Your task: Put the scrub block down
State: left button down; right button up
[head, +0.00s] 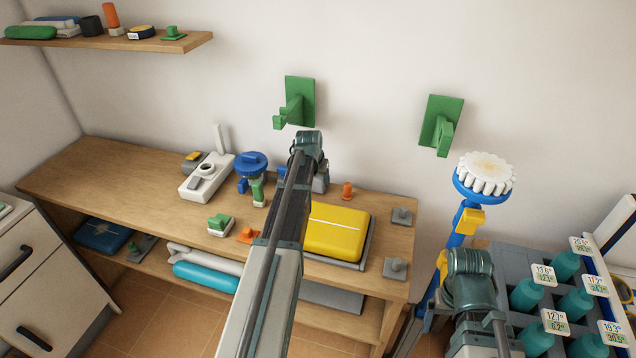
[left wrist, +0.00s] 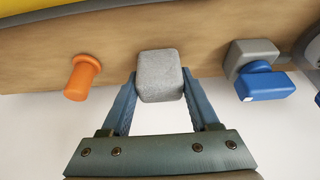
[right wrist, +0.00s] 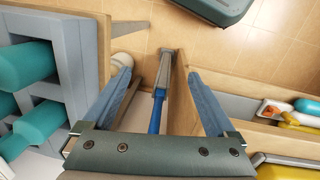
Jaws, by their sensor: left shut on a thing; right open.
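The scrub block is a grey, rounded block (left wrist: 160,77) in the left wrist view. My left gripper (left wrist: 160,88) is shut on it, one finger on each side. The block is over the back edge of the wooden bench (head: 150,185); I cannot tell if it touches the top. In the head view my left arm hides most of that gripper, and a grey piece (head: 321,182) shows just right of the arm. My right gripper (right wrist: 156,72) is open and empty, away from the bench on the right side.
Near the block are an orange peg (head: 347,190), a yellow case (head: 336,232) and a blue-topped item (head: 252,164). Grey knobbed pieces (head: 401,216) stand at the bench's right end. Green hooks (head: 300,100) are on the wall. A crate of teal bottles (head: 525,295) stands at right.

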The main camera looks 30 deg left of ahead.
pick_arm(q)
jog(key=shift+f, duration=0.2)
jog(key=shift+c, duration=0.6)
grip_release()
jog(key=shift+r, duration=0.1)
jog(key=shift+r, duration=0.2)
jog(key=p+v, duration=1.1)
jog(key=shift+s+r, duration=0.3)
jog(key=shift+r, duration=0.05)
jog(key=shift+f, duration=0.15)
jog(key=b+x, duration=1.1)
jog(key=x, duration=0.1)
jog(key=shift+w, duration=0.1)
